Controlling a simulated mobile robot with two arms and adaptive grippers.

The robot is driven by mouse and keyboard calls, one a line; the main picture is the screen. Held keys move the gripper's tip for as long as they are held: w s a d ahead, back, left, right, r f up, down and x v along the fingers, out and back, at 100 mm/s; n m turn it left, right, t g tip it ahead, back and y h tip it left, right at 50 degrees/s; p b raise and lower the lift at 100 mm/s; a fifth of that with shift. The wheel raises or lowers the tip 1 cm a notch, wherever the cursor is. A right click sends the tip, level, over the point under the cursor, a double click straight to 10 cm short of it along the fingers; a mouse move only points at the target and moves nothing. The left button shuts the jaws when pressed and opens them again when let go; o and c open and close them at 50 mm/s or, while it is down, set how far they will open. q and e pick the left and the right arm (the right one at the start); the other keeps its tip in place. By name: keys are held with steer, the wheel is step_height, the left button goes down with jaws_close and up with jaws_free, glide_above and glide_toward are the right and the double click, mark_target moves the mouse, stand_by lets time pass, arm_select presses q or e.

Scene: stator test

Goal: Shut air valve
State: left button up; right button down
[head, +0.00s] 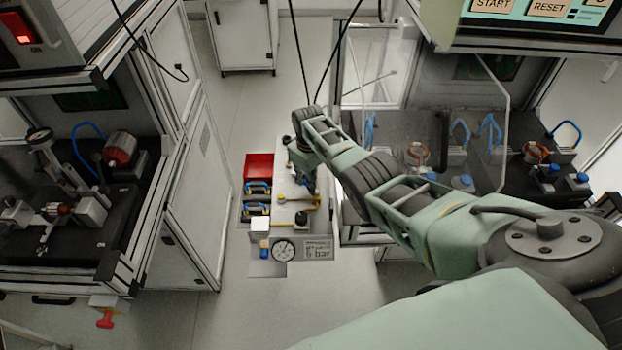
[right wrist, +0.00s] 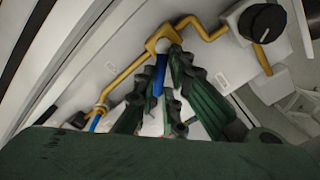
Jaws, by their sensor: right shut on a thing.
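The air valve has a blue lever (right wrist: 159,76) below a brass-yellow fitting (right wrist: 164,38) on a white panel. In the right wrist view, the dark green fingers of my right gripper (right wrist: 157,85) are closed around the blue lever, one on each side. The fingers hide part of the lever. In the head view, my right gripper (head: 308,184) is over the white panel (head: 286,222), beside the yellow pipe (head: 300,198). The lever is hard to make out there. My left gripper is not in view.
A black knob (right wrist: 261,22) sits on the panel near the pipe. A pressure gauge (head: 284,250) and a "6 bar" label (head: 318,250) are at the panel's front. A red bin (head: 259,167) stands left. Workbenches flank both sides; the floor (head: 325,310) in front is clear.

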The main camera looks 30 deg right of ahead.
steer(key=n, duration=0.2)
steer(key=a+n+p, duration=0.1)
steer(key=n, duration=0.1)
steer(key=shift+s+r+n, duration=0.2)
steer(key=shift+n, duration=0.1)
steer(key=shift+s+a+n+p, duration=0.15)
steer(key=shift+n+p, duration=0.1)
steer(key=shift+n, duration=0.55)
steer(key=shift+s+a+n+p, duration=0.15)
steer(key=shift+a+n+p, duration=0.05)
steer(key=shift+n, duration=0.6)
steer(key=shift+s+a+n+p, duration=0.15)
steer(key=shift+n+p, duration=0.1)
steer(key=shift+n, duration=0.55)
steer(key=c, duration=1.9)
jaws_free()
steer(key=shift+c, duration=0.2)
steer(key=shift+o, duration=0.4)
steer(key=shift+s, duration=0.1)
steer(key=shift+f, duration=0.1)
steer(key=shift+a, duration=0.1)
step_height(320, 180, up, 12)
